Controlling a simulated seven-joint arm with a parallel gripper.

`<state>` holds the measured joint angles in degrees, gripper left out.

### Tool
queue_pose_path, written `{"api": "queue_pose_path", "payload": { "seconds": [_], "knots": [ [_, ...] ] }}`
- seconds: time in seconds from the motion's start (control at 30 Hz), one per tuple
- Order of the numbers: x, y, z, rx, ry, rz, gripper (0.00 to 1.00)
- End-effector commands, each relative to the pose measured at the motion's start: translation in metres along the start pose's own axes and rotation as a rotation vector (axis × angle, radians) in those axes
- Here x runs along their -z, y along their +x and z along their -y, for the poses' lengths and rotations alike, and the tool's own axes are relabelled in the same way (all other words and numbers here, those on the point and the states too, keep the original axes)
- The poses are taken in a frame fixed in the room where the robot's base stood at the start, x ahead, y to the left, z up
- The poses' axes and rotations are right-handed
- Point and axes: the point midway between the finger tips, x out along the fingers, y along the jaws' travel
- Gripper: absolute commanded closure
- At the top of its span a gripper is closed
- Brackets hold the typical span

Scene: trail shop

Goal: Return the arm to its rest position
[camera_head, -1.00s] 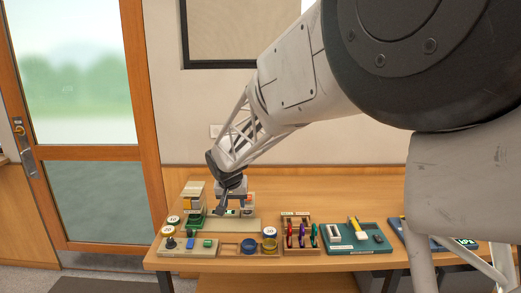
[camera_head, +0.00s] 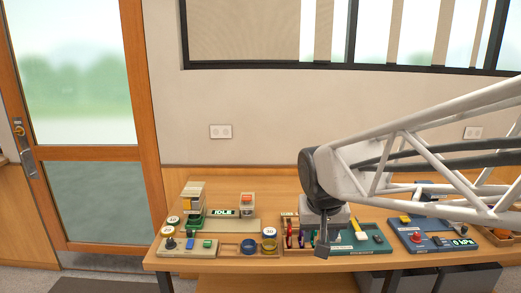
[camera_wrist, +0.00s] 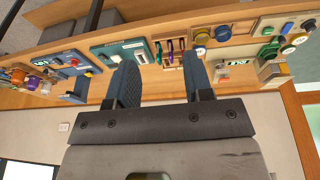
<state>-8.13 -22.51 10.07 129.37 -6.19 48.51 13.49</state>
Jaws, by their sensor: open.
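My gripper (camera_head: 322,246) hangs over the middle of the workbench (camera_head: 285,180), in front of the wooden rack and the left part of the green tray in the head view. In the wrist view my gripper (camera_wrist: 162,82) shows two dark fingers spread apart with nothing between them. It looks open and empty. My arm reaches in from the right edge of the head view. Part of the wooden rack (camera_head: 290,249) is hidden behind my gripper.
At the bench's left stand a machine with an "IDLE" display (camera_head: 222,212), a button panel (camera_head: 187,247) and a blue ring (camera_head: 249,246). A blue panel (camera_head: 412,239) with a red button lies further right. The wall has a window.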

Motion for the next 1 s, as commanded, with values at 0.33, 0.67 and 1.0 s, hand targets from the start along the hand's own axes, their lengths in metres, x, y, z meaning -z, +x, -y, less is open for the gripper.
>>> {"api": "queue_pose_path", "payload": {
  "seconds": [0.33, 0.67, 1.0],
  "knots": [
    [-0.100, -0.016, -0.044, 0.016, 0.000, 0.020, 0.53],
    [-0.163, -0.017, -0.060, 0.031, -0.006, 0.031, 0.53],
    [-0.171, -0.016, -0.061, 0.033, -0.009, 0.035, 0.53]
  ]
}}
